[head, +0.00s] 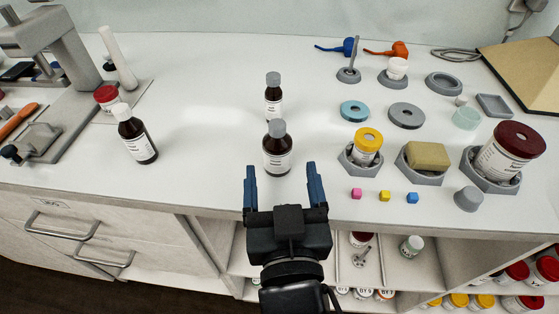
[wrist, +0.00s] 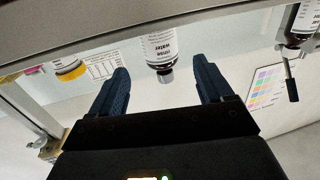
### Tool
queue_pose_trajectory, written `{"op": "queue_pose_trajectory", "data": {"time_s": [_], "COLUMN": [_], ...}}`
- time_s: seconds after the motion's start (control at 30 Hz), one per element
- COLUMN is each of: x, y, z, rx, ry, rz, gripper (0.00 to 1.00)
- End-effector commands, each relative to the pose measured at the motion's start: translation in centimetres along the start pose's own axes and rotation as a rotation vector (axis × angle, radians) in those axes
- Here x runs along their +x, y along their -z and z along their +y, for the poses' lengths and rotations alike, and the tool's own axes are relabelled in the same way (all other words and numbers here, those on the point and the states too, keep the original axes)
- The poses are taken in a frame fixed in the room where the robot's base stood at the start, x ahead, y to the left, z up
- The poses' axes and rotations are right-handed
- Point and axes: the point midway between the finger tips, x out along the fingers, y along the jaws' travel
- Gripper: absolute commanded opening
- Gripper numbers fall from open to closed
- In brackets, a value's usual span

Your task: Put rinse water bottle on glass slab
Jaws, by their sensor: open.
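A dark brown bottle with a grey cap and white label (head: 277,150) stands upright on the white counter. The wrist view shows a bottle labelled "rinse water" (wrist: 160,45) between the fingers, upside down in the picture; it seems to be this one. My gripper (head: 280,167) is open and empty, its fingers just in front of the bottle and spread wider than it. In the wrist view, the gripper (wrist: 159,66) has clear space on both sides of the bottle. I cannot surely pick out the glass slab; a thin pale plate (head: 139,92) lies at the left.
A second grey-capped bottle (head: 273,103) stands close behind. A white-capped bottle (head: 137,137) stands left. Right are a yellow-lidded jar (head: 368,142), a sponge (head: 428,156), a red-lidded jar (head: 506,152) and small cubes (head: 384,196). The counter's middle left is clear.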

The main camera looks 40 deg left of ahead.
Motion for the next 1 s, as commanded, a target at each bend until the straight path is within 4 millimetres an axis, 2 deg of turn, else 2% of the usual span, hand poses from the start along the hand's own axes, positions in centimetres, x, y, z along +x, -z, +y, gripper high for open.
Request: {"op": "queue_pose_trajectory", "data": {"time_s": [0.07,0.27,0.37,0.67,0.87,1.0], "x": [-0.5,-0.7,-0.5,2.4,5.2,6.7], "y": [0.2,3.1,3.8,4.0,4.8,4.5], "z": [0.0,0.1,0.1,-0.1,-0.1,-0.1], "rx": [0.000,0.002,0.000,0.000,0.000,0.000], "ry": [0.002,0.045,0.062,0.065,0.065,0.064], "rz": [0.000,0.002,0.001,0.001,0.002,0.000], "gripper": [0.73,0.55,0.55,0.55,0.55,0.55]}}
